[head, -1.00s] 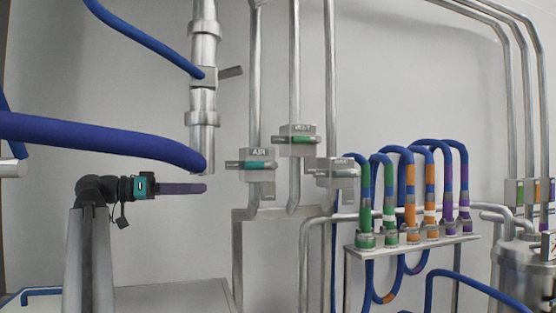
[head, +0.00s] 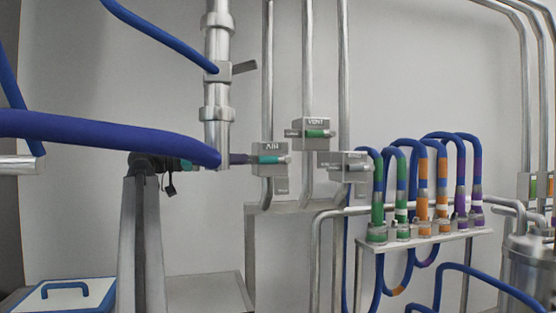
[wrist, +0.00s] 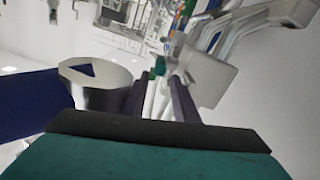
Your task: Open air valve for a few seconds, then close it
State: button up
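The AIR valve (head: 268,147) is a grey box on a vertical pipe, with a teal handle (head: 272,160) across its front. My gripper (head: 252,159) comes from the left, its purple fingers pointing at this handle and close to its left end. I cannot tell whether they touch. In the wrist view my two dark fingers (wrist: 158,80) stand apart, and a small teal piece shows beyond their tips, likely the valve handle. A blue hose in front hides part of my wrist in the head view.
The VENT valve (head: 316,122) with a green handle stands just right and higher. Another valve (head: 350,165) has a blurred label. A thick blue hose (head: 105,132) crosses the left foreground. Coloured hose loops (head: 422,180) stand on a rack at right.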

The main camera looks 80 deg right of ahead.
aim_at(279, 159)
jog(key=p+x, duration=0.4)
jog(key=x, duration=0.7)
jog(key=shift+s, duration=0.15)
jog(key=shift+p+x, duration=0.35)
jog(key=shift+x, duration=0.5)
jog(key=shift+d, duration=0.1)
jog(key=shift+c, duration=0.4)
grip_shut()
